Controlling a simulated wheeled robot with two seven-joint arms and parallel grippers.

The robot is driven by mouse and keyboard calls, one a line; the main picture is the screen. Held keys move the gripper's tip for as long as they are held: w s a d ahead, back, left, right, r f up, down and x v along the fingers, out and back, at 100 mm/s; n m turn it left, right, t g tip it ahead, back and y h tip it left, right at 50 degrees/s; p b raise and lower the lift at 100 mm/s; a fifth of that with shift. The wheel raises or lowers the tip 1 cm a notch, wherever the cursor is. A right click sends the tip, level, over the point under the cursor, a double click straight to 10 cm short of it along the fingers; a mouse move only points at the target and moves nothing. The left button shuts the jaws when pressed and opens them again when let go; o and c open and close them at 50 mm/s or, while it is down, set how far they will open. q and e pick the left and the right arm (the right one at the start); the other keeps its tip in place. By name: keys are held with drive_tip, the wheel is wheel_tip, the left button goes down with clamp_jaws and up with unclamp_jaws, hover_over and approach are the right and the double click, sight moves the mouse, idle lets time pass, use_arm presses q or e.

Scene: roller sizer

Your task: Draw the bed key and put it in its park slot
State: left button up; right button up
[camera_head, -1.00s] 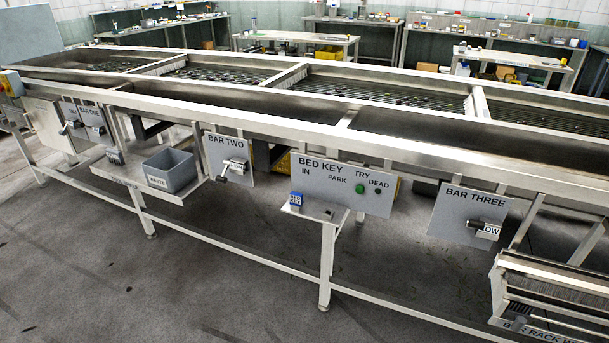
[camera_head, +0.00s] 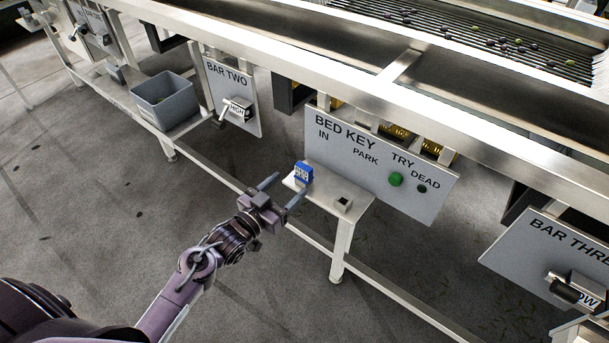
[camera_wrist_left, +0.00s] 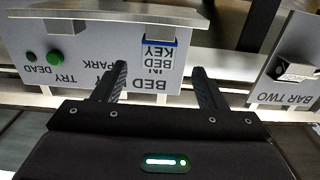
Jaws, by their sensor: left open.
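The bed key (camera_head: 303,173) is a small blue block with a white label, standing at the IN end of a small metal shelf (camera_head: 325,199) under the BED KEY panel (camera_head: 400,190). In the left wrist view the bed key (camera_wrist_left: 158,55) shows its label upside down, between the fingers and beyond them. The park slot (camera_head: 343,204) is a small dark-topped block on the same shelf, below the word PARK. My left gripper (camera_head: 283,186) is open and empty, just short of the bed key, its fingers pointing toward it. My right gripper is not in view.
The panel carries a green TRY button (camera_head: 395,179) and a dark DEAD lamp (camera_head: 421,189). A grey bin (camera_head: 163,98) stands on a ledge at left. The BAR TWO lever (camera_head: 236,110) and BAR THREE lever (camera_head: 575,290) stick out on either side. A floor-level rail runs below.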

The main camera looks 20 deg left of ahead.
sight(301, 170)
use_arm(q)
drive_tip(key=shift+w+d+r, duration=0.15)
drive_tip(key=shift+w+r, duration=0.05)
drive_tip(key=shift+w, duration=0.2)
drive_tip(key=shift+w+d+r, duration=0.15)
drive_tip(key=shift+w, duration=0.2)
drive_tip(key=x, duration=0.4)
drive_tip(key=shift+w+d+r+p, duration=0.15)
drive_tip(key=shift+w+r+p, duration=0.15)
drive_tip(key=shift+p, duration=0.1)
drive_tip(key=shift+w+d, duration=0.15)
drive_tip(key=shift+w, duration=0.3)
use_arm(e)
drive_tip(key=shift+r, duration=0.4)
use_arm(q)
drive_tip(key=c, duration=1)
drive_tip(key=shift+c, duration=0.2)
wheel_tip(301, 170, up, 20)
drive_tip(key=shift+p, duration=0.45)
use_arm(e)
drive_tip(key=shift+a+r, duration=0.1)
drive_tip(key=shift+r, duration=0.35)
